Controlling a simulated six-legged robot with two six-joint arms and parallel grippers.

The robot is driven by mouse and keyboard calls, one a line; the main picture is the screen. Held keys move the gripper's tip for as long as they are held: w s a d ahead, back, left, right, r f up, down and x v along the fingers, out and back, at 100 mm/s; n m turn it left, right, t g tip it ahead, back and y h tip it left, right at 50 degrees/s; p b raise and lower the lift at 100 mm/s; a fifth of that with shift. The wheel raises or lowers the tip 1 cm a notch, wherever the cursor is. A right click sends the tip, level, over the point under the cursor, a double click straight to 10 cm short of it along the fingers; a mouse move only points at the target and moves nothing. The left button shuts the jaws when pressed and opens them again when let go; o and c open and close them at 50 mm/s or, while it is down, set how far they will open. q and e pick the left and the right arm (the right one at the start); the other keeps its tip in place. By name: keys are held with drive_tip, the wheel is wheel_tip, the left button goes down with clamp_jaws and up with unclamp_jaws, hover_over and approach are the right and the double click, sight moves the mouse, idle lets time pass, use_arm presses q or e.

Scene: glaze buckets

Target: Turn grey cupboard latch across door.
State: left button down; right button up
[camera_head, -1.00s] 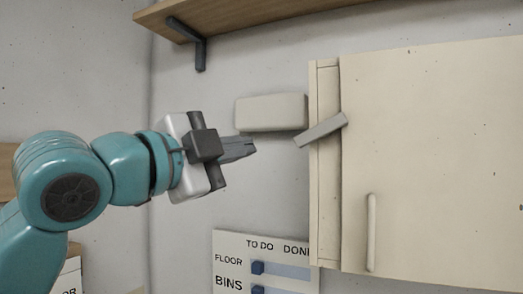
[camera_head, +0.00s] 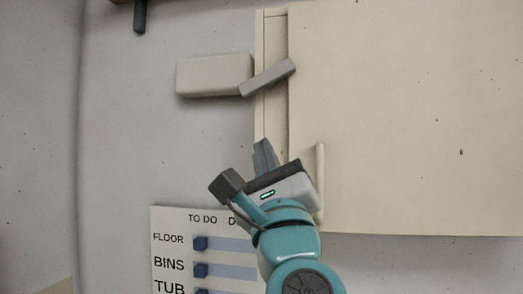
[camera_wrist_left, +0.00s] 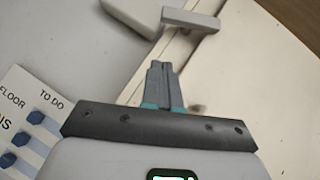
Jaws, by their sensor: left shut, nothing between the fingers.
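The grey latch (camera_head: 267,78) is a short bar near the upper left edge of the cream cupboard door (camera_head: 400,120). It lies tilted, its right end higher, across the cupboard's side edge and onto the door's edge. The latch also shows at the top of the left wrist view (camera_wrist_left: 190,20). My left gripper (camera_head: 263,150) is shut and empty, pointing up, below the latch and apart from it. In the left wrist view its fingertips (camera_wrist_left: 160,68) stand together in front of the cupboard edge. My right gripper is not in view.
A cream block (camera_head: 213,76) sticks out from the wall left of the latch. The door's upright handle (camera_head: 320,180) is close to the right of my left gripper. A TO DO board (camera_head: 180,235) hangs at lower left. The wall between block and board is clear.

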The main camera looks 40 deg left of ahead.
sight(267, 78)
use_arm(q)
drive_tip(key=p+x, duration=0.2)
drive_tip(key=x, duration=0.4)
drive_tip(key=shift+a+r+p, duration=0.15)
drive_tip(key=shift+r+p, duration=0.05)
drive_tip(key=shift+p, duration=0.2)
drive_tip(key=r, duration=0.1)
drive_tip(key=a+r+p, duration=0.1)
drive_tip(key=r+p, duration=0.1)
drive_tip(key=shift+s+a+r, duration=0.25)
drive_tip(key=shift+s+a, duration=0.1)
drive_tip(key=shift+a, duration=0.05)
drive_tip(key=shift+s+a+r+b, duration=0.15)
drive_tip(key=shift+s+a+r, duration=0.1)
drive_tip(key=shift+a+r, duration=0.25)
drive_tip(key=shift+s+a+r+b, duration=0.15)
drive_tip(key=shift+s+a+r, duration=0.2)
drive_tip(key=shift+a, duration=0.25)
drive_tip(key=shift+w, duration=0.1)
